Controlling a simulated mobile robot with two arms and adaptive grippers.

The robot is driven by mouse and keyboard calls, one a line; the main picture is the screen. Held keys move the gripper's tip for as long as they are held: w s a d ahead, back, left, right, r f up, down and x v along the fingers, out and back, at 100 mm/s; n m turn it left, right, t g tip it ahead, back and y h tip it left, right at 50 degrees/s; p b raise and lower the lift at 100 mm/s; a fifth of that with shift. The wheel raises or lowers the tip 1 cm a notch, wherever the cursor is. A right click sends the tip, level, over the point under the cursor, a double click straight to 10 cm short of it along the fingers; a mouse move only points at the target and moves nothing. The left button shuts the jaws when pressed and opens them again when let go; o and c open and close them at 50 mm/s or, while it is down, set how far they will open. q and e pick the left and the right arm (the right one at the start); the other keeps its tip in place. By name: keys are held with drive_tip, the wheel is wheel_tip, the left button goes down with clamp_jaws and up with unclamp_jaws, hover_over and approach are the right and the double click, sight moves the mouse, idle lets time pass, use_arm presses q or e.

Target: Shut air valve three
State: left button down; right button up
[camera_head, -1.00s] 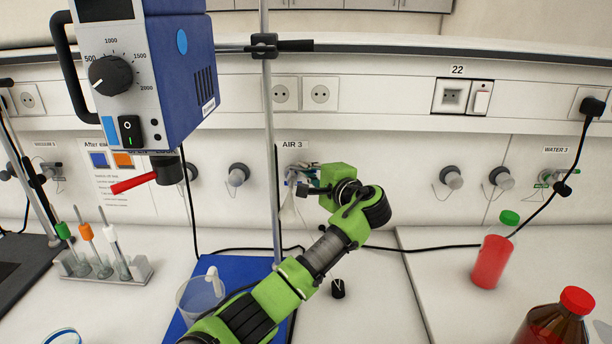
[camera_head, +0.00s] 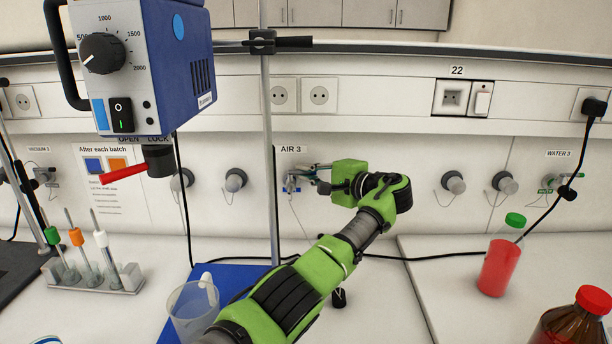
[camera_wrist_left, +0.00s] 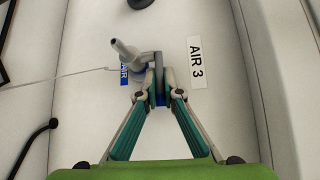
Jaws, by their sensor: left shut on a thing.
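The air valve three (camera_head: 291,182) is on the back wall panel under the "AIR 3" label (camera_head: 291,149). In the left wrist view its grey nozzle (camera_wrist_left: 124,48) points to the upper left, beside a blue tag, and the "AIR 3" label (camera_wrist_left: 196,62) is to its right. My left gripper (camera_head: 309,178) reaches the valve from the right. In the left wrist view the gripper's fingertips (camera_wrist_left: 158,95) are closed around the valve's blue handle (camera_wrist_left: 159,92), which is mostly hidden between them. My right gripper is not in view.
A metal stand rod (camera_head: 268,130) rises just left of the valve. A blue stirrer motor (camera_head: 150,65) hangs at upper left. A beaker (camera_head: 193,309) stands on the bench below. A red bottle (camera_head: 497,265) and a brown bottle (camera_head: 570,325) stand at right.

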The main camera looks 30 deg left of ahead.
use_arm(q)
drive_tip(key=shift+f, duration=0.1)
drive_tip(key=c, duration=2.4)
unclamp_jaws()
drive_tip(key=shift+c, duration=0.2)
drive_tip(key=shift+d, duration=0.1)
drive_tip(key=v, duration=1.2)
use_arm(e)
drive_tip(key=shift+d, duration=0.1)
